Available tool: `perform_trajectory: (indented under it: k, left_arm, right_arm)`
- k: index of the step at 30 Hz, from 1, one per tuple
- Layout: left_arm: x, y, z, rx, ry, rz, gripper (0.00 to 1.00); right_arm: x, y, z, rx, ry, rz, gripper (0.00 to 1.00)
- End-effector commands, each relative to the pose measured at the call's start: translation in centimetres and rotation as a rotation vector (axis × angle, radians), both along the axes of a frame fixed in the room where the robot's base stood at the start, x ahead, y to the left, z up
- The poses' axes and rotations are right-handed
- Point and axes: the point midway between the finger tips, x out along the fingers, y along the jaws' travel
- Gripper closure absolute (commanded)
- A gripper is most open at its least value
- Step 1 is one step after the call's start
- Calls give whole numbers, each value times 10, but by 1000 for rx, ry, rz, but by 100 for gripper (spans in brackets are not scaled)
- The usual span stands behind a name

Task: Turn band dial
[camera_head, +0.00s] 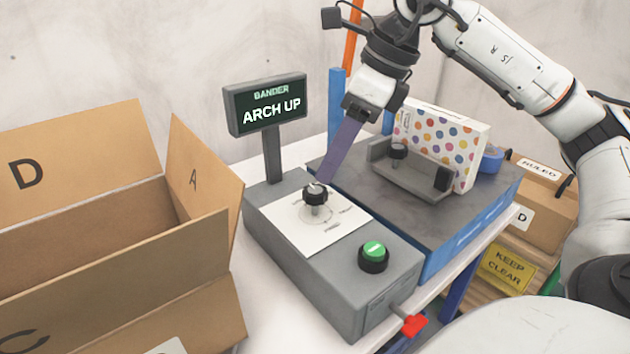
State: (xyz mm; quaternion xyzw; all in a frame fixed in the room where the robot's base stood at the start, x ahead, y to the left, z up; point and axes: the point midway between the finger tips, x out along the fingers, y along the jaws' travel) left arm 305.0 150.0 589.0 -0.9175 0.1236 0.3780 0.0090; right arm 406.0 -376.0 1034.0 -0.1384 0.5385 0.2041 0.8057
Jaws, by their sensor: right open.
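The black band dial (315,195) stands on a white label plate (290,224) on top of the grey control box (265,208). The small print around the dial is too fine to read, and I cannot tell its setting. My right gripper (325,176) reaches down from the upper right. Its long purple-grey fingers end right at the far side of the dial; I cannot tell whether they touch it. The fingers overlap in this view, open with nothing seen between them. The display (266,104) reads "BANDER ARCH UP". My left gripper is not in view.
A green button (374,252) and a red lever (413,325) are on the box's near right end. Open cardboard boxes (190,248) stand at left. A dotted carton (440,137) stands on the dark-topped bander (345,172) behind. Blue posts (337,100) rise near my right arm.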

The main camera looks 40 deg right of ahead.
Motion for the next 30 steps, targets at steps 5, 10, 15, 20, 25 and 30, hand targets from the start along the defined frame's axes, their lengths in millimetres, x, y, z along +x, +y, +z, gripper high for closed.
perform_trajectory:
  k: [5,10,15,20,25,30]
  left_arm:
    - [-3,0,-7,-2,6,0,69]
    - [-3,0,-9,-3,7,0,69]
    - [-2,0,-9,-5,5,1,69]
    - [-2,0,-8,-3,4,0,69]
    - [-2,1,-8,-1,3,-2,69]
    - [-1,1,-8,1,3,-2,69]
  right_arm:
    - [11,7,-33,1,3,2,48]
    - [19,11,-53,3,2,2,48]
    - [22,13,-60,3,-1,2,48]
    - [22,13,-60,3,-1,2,48]
    - [22,13,-60,3,-1,2,63]
    - [22,13,-60,4,0,2,89]
